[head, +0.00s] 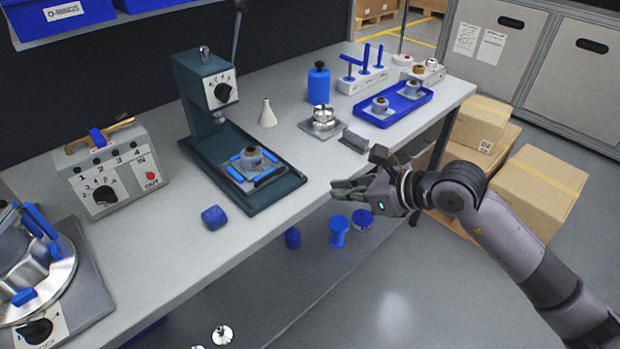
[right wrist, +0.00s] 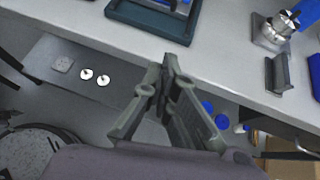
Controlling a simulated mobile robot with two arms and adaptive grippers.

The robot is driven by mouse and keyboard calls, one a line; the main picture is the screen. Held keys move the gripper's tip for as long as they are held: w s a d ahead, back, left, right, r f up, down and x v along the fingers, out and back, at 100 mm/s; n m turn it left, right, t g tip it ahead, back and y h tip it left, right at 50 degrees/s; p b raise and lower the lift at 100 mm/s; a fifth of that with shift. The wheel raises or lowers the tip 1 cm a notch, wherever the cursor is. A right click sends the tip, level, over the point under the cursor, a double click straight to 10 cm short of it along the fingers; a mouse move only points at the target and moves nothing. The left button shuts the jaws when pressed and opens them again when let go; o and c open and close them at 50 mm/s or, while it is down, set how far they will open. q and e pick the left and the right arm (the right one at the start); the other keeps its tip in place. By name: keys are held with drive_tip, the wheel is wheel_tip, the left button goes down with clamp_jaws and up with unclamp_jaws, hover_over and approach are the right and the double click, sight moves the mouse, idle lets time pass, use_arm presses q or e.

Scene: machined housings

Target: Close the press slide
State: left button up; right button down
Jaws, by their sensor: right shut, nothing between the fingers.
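The press (head: 205,90) is a dark green column with a dial head and a lever, standing on a long green base (head: 285,185) on the bench. Its slide (head: 250,172), a plate with blue parts, carries a grey housing (head: 251,157) and sits toward the front of the base, out from under the press head. My right gripper (head: 338,189) is shut and empty, just off the bench's front edge, right of the press base. In the right wrist view its fingers (right wrist: 167,68) meet, below the base's front edge (right wrist: 150,22). My left gripper is in neither view.
A blue block (head: 214,217) lies left of the base. A control box (head: 107,170) and a round fixture (head: 35,262) stand further left. A white cone (head: 267,113), blue bottle (head: 319,85), metal fixture (head: 322,122) and blue tray (head: 394,113) stand beyond the base.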

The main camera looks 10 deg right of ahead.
sight(309, 204)
drive_tip(key=p+x, duration=0.1)
drive_tip(key=x, duration=0.9)
drive_tip(key=shift+w+a+r+p, duration=0.7)
drive_tip(key=shift+w, duration=0.2)
drive_tip(key=shift+w+a+r, duration=0.2)
drive_tip(key=shift+w+a, duration=0.15)
drive_tip(key=shift+a, duration=0.05)
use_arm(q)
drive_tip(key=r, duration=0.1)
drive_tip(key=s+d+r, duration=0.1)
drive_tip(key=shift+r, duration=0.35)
